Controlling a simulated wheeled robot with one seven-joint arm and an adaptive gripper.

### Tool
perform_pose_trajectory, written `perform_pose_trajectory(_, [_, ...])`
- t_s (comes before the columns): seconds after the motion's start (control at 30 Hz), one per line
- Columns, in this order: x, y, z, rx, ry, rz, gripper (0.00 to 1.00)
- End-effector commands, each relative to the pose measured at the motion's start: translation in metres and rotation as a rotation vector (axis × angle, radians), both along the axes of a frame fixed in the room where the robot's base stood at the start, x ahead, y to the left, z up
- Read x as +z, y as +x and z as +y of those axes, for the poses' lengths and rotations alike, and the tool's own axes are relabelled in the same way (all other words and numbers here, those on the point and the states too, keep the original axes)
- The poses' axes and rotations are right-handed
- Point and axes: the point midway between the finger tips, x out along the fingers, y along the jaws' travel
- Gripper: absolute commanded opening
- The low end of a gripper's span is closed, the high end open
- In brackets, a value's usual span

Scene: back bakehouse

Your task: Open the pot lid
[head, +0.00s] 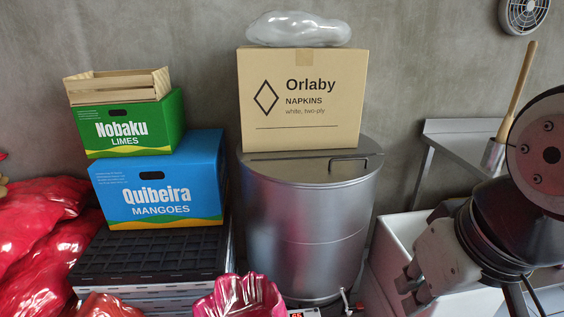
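The big steel pot (305,235) stands on the floor side in the middle of the head view. Its flat round lid (290,170) is on and looks closed. A dark bar handle (348,160) sits on the lid toward the right. A cardboard Orlaby napkins box (301,110) stands on the back part of the lid. A clear filled plastic bag (298,29) lies on top of the box. My gripper (412,288) is at the lower right, apart from the pot and pointing down-left. Its fingertips are not clear, so I cannot tell its opening.
A blue mangoes box (160,182), green limes box (128,128) and wooden crate (118,86) are stacked on black crates (150,255) at left. Red sacks (45,225) lie beside them. A white bin (400,235) and a metal table (460,140) are at right.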

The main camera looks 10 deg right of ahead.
Motion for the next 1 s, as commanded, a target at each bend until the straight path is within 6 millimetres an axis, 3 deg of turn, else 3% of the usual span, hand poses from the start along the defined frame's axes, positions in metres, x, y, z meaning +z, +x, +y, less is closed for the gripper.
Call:
perform_pose_trajectory(0.03, [0.0,0.002,0.0,-0.003,0.002,0.003,0.23])
perform_pose_trajectory(0.07, [0.0,0.004,0.001,-0.006,0.006,0.006,0.29])
perform_pose_trajectory(0.17, [-0.002,0.021,0.004,-0.031,0.032,0.03,0.3])
perform_pose_trajectory(0.27, [-0.004,0.051,0.011,-0.069,0.086,0.066,0.3])
perform_pose_trajectory(0.47, [-0.015,0.132,0.022,-0.151,0.255,0.14,0.3])
perform_pose_trajectory(0.67, [-0.033,0.22,0.018,-0.222,0.466,0.178,0.3])
perform_pose_trajectory(0.87, [-0.054,0.308,-0.008,-0.29,0.718,0.17,0.3])
perform_pose_trajectory(1.0, [-0.068,0.367,-0.042,-0.339,0.915,0.13,0.3])
